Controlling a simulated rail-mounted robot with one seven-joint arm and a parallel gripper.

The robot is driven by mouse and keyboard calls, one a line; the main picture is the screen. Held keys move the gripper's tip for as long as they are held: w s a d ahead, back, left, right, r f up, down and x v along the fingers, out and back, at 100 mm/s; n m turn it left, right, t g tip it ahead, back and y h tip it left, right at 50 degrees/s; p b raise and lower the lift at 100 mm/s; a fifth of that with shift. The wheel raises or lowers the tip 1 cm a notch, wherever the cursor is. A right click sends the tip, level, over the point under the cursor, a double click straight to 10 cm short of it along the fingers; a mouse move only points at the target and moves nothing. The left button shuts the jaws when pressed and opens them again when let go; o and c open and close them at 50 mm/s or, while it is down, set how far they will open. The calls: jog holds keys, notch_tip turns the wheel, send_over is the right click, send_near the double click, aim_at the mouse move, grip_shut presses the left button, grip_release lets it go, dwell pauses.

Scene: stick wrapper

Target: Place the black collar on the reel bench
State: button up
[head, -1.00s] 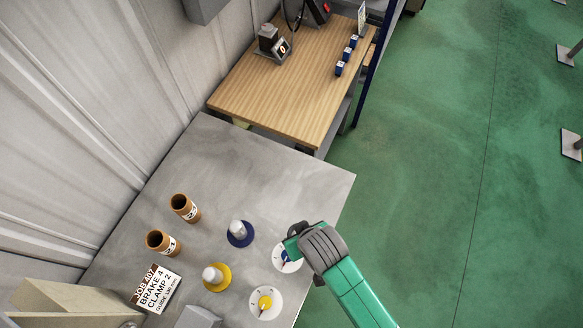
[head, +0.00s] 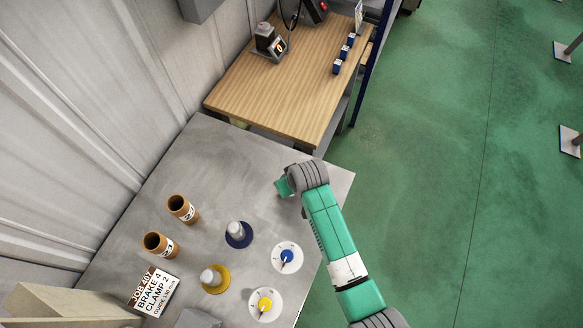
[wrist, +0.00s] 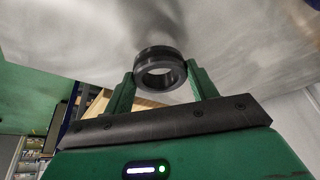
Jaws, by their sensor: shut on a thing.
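The black collar (wrist: 160,53), a thick ring, shows in the wrist view between the two green fingers of my gripper (wrist: 161,74). My gripper is shut on it, with the ring's hole facing the camera. In the head view my gripper (head: 284,188) is over the far right part of a grey metal bench (head: 215,160); the collar is hidden there. A wooden bench (head: 275,90) stands beyond the grey one. No label shows which is the reel bench.
On the grey bench are a blue-based post (head: 237,233), a yellow-based post (head: 213,279), two white dials (head: 288,257) (head: 265,303), two brown cups (head: 182,208) (head: 160,243) and a job card (head: 153,290). The grey bench's far part is clear. A wall (head: 75,120) borders the left.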

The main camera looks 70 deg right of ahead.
jog(key=shift+s+a+f, duration=0.1)
jog(key=shift+f, duration=0.8)
jog(key=shift+f, duration=0.1)
jog(key=o, duration=1)
jog(key=shift+o, duration=0.2)
jog(key=p+v, duration=0.2)
jog(key=v, duration=1)
